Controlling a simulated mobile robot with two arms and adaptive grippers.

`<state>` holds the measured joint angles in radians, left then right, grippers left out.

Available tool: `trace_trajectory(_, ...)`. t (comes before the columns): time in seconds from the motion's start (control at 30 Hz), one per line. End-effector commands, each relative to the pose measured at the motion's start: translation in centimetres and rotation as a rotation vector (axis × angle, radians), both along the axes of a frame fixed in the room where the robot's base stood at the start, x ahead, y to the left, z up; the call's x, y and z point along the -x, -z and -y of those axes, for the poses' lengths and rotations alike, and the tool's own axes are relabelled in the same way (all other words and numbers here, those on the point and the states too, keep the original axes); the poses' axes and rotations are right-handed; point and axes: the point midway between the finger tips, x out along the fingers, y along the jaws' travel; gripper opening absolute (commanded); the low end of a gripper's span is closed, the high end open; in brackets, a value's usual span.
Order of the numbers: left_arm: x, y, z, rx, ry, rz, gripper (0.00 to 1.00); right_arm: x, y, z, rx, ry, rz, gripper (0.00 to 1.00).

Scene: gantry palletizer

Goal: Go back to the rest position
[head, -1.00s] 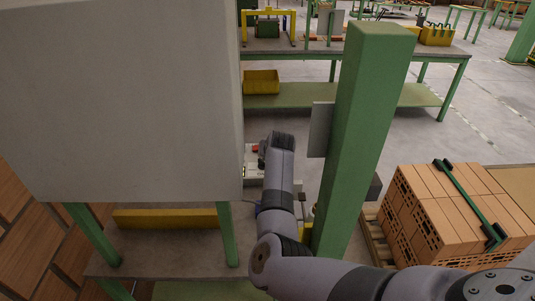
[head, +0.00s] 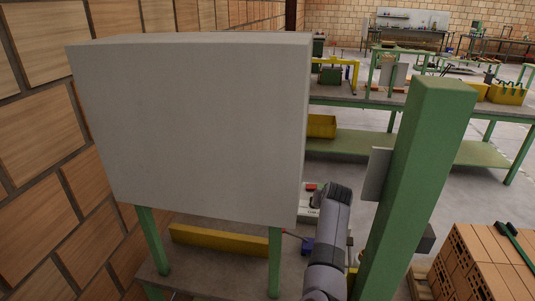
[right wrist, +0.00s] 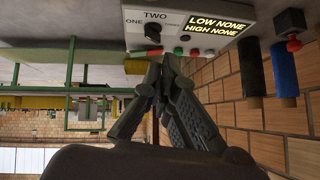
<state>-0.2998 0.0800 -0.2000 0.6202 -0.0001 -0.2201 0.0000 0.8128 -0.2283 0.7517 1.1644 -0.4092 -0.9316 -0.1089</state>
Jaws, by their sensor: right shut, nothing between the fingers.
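My right gripper (right wrist: 160,72) is shut and empty in the right wrist view, its fingertips together. It is in front of a light grey control panel (right wrist: 263,8) with a row of coloured buttons, a selector marked ONE, TWO, THREE and a display reading LOW NONE, HIGH NONE. The fingertips look close to the buttons; I cannot tell whether they touch. In the head view my right arm reaches between the big grey cabinet and the green post, beside the panel (head: 308,209); its gripper is hidden there. My left gripper is in neither view.
The grey cabinet (head: 190,130) stands left of my arm, and the green post (head: 415,190) close on its right. Bricks (head: 485,262) are stacked at the lower right. A bench (head: 365,103) with yellow bins stands behind. Open floor lies beyond the post.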

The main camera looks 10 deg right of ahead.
Motion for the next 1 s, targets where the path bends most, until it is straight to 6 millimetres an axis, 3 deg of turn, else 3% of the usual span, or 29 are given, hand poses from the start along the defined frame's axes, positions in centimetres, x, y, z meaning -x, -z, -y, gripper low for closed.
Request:
trace_trajectory(0.17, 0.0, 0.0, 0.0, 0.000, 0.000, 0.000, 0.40, 2.7, 1.7, 1.9, 0.036, 0.019, -0.035, 0.00)
trace_trajectory(0.3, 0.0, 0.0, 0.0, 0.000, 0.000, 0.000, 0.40, 8.9, 4.4, 4.5, 0.119, 0.026, -0.107, 0.00)
trace_trajectory(0.43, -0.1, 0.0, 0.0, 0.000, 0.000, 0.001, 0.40, 15.0, 5.9, 4.6, 0.195, -0.017, -0.174, 0.00)
trace_trajectory(0.57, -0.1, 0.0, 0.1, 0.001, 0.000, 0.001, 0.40, 20.6, 7.1, 2.5, 0.242, -0.098, -0.237, 0.00)
trace_trajectory(0.8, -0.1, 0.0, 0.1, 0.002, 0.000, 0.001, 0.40, 32.2, 8.6, -5.4, 0.253, -0.331, -0.361, 0.00)
trace_trajectory(1.0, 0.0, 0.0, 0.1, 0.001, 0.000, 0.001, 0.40, 38.4, 8.5, -9.8, 0.219, -0.461, -0.425, 0.00)
